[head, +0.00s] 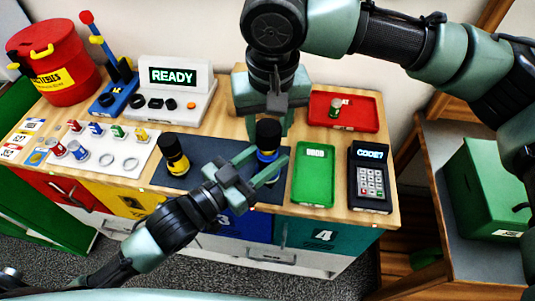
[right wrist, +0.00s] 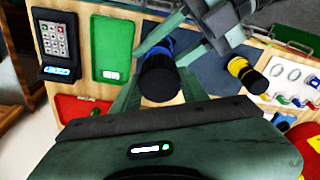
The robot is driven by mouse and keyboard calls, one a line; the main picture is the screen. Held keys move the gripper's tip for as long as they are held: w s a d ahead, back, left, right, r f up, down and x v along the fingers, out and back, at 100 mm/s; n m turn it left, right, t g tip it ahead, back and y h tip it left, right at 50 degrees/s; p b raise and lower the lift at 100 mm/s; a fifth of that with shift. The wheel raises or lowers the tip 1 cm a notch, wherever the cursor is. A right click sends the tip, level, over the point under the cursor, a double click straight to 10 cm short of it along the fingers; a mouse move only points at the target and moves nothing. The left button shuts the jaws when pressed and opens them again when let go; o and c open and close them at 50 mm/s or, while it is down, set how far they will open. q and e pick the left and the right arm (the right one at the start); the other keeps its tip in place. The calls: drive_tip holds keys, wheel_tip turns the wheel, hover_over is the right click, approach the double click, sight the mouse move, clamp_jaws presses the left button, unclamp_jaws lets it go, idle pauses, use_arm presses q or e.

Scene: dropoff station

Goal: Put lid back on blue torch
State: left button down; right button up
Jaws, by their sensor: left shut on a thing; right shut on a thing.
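The blue torch (head: 267,156) is upright above the dark mat, its blue body between the fingers of my left gripper (head: 262,164). The black lid (head: 268,133) is directly over the blue body, in line with it. My right gripper (head: 268,122) comes down from above and is shut on the lid. In the right wrist view the black lid (right wrist: 157,82) is between the right fingers, with the blue body (right wrist: 163,47) beyond it. I cannot tell whether the lid is fully seated or a small gap remains.
A yellow-and-black torch (head: 174,155) stands on the dark mat (head: 205,150) to the left. A green tray (head: 314,174), a keypad (head: 370,180) and a red tray (head: 358,112) holding a small item are to the right. A white panel (head: 125,160) with batteries lies left.

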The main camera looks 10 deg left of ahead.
sight(268, 163)
drive_tip(key=shift+f, duration=0.1)
idle(0.7)
drive_tip(key=shift+f, duration=0.9)
drive_tip(key=shift+f, duration=0.55)
drive_tip(key=m, duration=0.5)
drive_tip(key=shift+a+h, duration=0.1)
drive_tip(key=shift+h, duration=0.3)
drive_tip(key=m, duration=0.4)
drive_tip(key=shift+m+h, duration=0.3)
drive_tip(key=shift+m, duration=0.1)
drive_tip(key=m, duration=0.4)
drive_tip(key=shift+m+g+h, duration=0.3)
drive_tip(key=shift+m, duration=0.1)
drive_tip(key=m, duration=0.5)
drive_tip(key=shift+g, duration=0.3)
